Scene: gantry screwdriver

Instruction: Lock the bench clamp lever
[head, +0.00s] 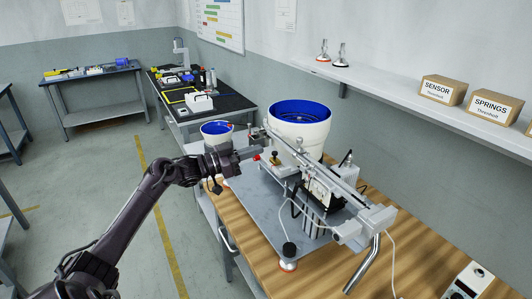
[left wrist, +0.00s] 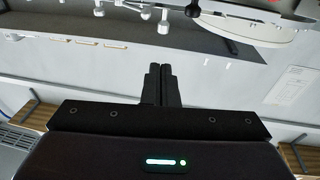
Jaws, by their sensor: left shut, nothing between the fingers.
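My left gripper (head: 257,152) reaches in from the left at the rear left of the gantry screwdriver (head: 320,178). Its fingers are shut and empty; the left wrist view shows them pressed together (left wrist: 160,72). A small red part (head: 257,157) and a brass-coloured knob (head: 275,158) are close by the fingertips; I cannot tell whether they touch. A bent silver bar (head: 364,266) hangs at the front right end of the gantry. I cannot tell for sure which part is the clamp lever, nor its position. My right gripper is in neither view.
A large white bowl with blue inside (head: 300,125) and a smaller one (head: 217,133) stand behind the gantry. A dark-topped bench (head: 225,100) is further back. A wall shelf (head: 400,98) with boxes runs along the right.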

